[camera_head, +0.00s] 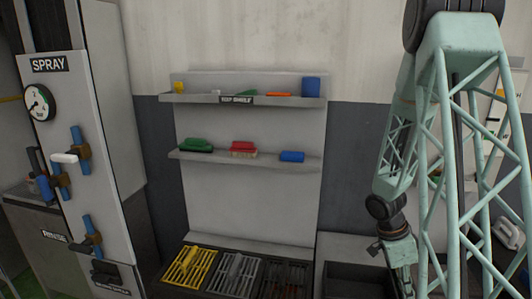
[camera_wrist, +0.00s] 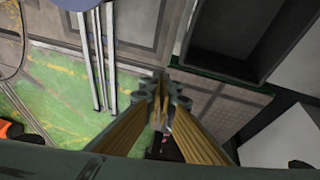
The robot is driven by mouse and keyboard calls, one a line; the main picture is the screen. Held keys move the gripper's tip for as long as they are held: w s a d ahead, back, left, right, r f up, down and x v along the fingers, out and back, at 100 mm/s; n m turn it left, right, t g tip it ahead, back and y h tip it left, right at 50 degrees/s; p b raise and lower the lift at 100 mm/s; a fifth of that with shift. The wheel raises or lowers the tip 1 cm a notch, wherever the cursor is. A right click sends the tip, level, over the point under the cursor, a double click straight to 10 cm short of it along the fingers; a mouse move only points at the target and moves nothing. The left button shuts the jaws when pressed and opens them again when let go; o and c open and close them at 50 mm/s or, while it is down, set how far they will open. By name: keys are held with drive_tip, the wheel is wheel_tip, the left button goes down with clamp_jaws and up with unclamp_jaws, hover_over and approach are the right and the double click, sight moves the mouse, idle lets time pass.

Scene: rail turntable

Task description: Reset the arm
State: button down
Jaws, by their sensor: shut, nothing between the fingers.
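My arm hangs down at the right of the head view, its pale green lattice links in front of the wall. Its lower end runs out at the bottom edge, so the fingertips are hidden there. In the wrist view my gripper (camera_wrist: 160,88) is shut, with its two yellowish ribbed fingers meeting at the tips and nothing between them. It points down over a worn green floor (camera_wrist: 60,95), apart from the things below.
The wall rack holds a green brush (camera_head: 196,145), a red brush (camera_head: 243,147) and a blue block (camera_head: 292,156). Yellow (camera_head: 189,266) and grey grates (camera_head: 233,272) lie below. A spray panel (camera_head: 75,160) stands left. A dark open bin (camera_wrist: 235,40) lies near my gripper.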

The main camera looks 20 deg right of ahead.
drive_tip(key=a+r+n+t, duration=0.2)
drive_tip(key=a+r+n, duration=0.3)
drive_tip(key=a+r, duration=0.55)
drive_tip(key=a+r+n+t, duration=0.1)
drive_tip(key=a+r+n, duration=0.5)
drive_tip(key=r, duration=0.8)
drive_tip(key=s+a+r+n+t+y, duration=0.1)
drive_tip(key=s+a+r+n, duration=0.5)
drive_tip(key=a, duration=0.6)
drive_tip(key=s+a+r+n+t+y, duration=0.2)
drive_tip(key=s+a+r+n, duration=0.4)
drive_tip(key=a, duration=0.5)
drive_tip(key=shift+s+a+r+t+p, duration=0.35)
drive_tip(key=shift+s+r+t, duration=0.25)
drive_tip(key=shift+s+r, duration=0.85)
drive_tip(key=shift+s+f, duration=0.15)
drive_tip(key=shift+f, duration=0.05)
